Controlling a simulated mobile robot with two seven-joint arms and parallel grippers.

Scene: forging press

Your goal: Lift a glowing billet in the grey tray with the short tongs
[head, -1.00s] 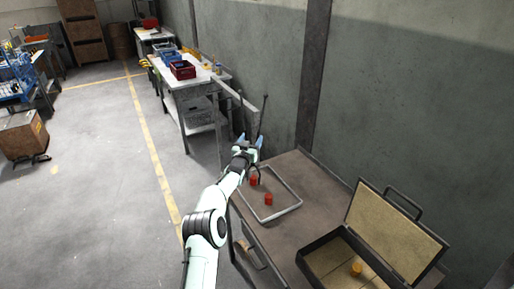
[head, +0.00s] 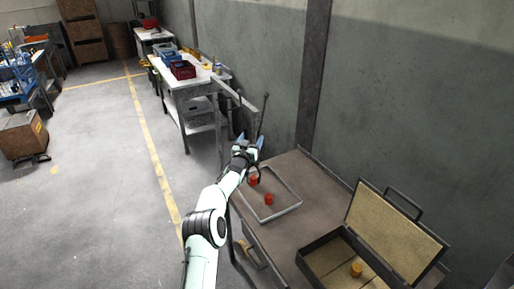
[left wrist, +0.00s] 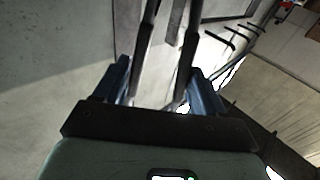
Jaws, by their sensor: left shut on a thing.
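The short tongs show as thin dark handles (head: 264,112) rising from my left gripper (head: 248,143), which is shut on them. In the left wrist view two dark tong arms (left wrist: 191,45) run up between the blue fingers of my left gripper (left wrist: 161,85). The grey tray (head: 287,211) lies on the bench. A red glowing billet (head: 254,181) stands in its left part, close below my gripper. A second red billet (head: 268,199) stands nearer the tray's middle. The tong jaws are small and partly hidden, so I cannot tell whether they touch the left billet. My right gripper is out of view.
An open case (head: 325,258) with a tan lining stands at the bench's near right, with an orange billet (head: 356,270) inside. The brown bench top (head: 312,185) is clear between tray and case. The wall (head: 400,110) rises behind the bench.

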